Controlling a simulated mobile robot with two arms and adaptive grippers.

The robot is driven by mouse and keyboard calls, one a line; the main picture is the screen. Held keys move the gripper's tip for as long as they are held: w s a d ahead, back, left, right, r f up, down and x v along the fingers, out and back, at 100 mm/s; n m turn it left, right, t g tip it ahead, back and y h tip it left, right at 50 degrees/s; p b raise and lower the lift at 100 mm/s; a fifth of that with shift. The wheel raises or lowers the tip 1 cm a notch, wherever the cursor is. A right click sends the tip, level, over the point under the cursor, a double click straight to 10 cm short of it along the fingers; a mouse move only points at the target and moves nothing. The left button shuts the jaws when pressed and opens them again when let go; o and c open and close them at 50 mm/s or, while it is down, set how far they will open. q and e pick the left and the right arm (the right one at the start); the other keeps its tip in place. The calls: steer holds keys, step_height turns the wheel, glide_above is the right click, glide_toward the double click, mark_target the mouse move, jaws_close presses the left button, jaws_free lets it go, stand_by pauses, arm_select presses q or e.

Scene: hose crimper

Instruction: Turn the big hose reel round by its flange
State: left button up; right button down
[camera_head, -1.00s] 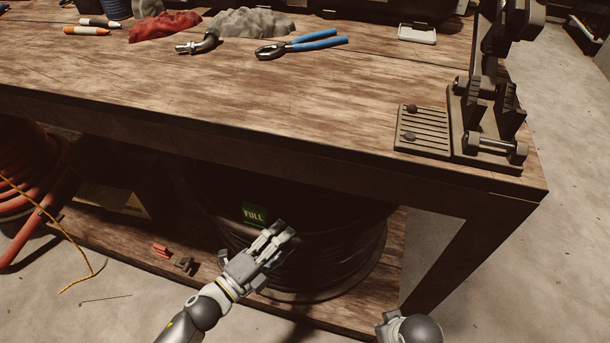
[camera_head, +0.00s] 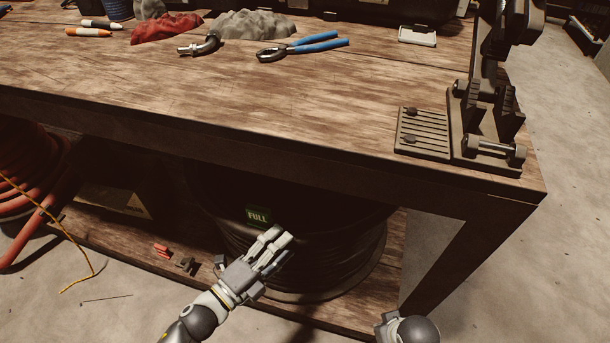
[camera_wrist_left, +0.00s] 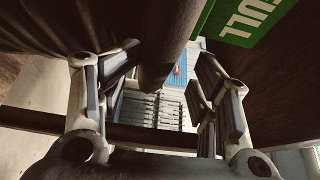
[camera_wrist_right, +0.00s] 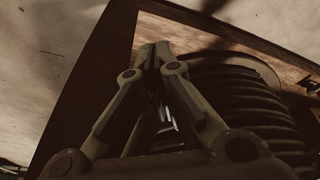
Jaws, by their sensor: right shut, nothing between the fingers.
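The big hose reel (camera_head: 330,262) stands on the lower shelf under the workbench, wound with dark hose, its top in shadow. A green FULL label (camera_head: 257,216) is on its front; it also shows close up in the left wrist view (camera_wrist_left: 245,20). My left gripper (camera_head: 278,241) is at the reel's front, just below the label. In the left wrist view its fingers are apart, with a dark rounded edge (camera_wrist_left: 162,50) between them; I cannot tell whether they touch it. My right gripper (camera_wrist_right: 154,58) is shut and empty, with the wound hose (camera_wrist_right: 245,100) beside it.
The workbench top (camera_head: 230,100) overhangs the reel, with its leg (camera_head: 465,255) at the right. An orange hose coil (camera_head: 30,170) is at the left. Small red pieces (camera_head: 161,249) lie on the lower shelf (camera_head: 115,235). Pliers (camera_head: 300,47) and a crimping tool (camera_head: 485,120) are on top.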

arm_select(q)
steer(key=s+a, duration=0.1)
steer(key=s, duration=0.5)
steer(key=shift+s+f+p, duration=0.2)
steer(key=shift+s+p, duration=0.1)
steer(key=shift+p, duration=0.05)
arm_select(e)
steer(key=f, duration=0.3)
steer(key=shift+s, duration=0.4)
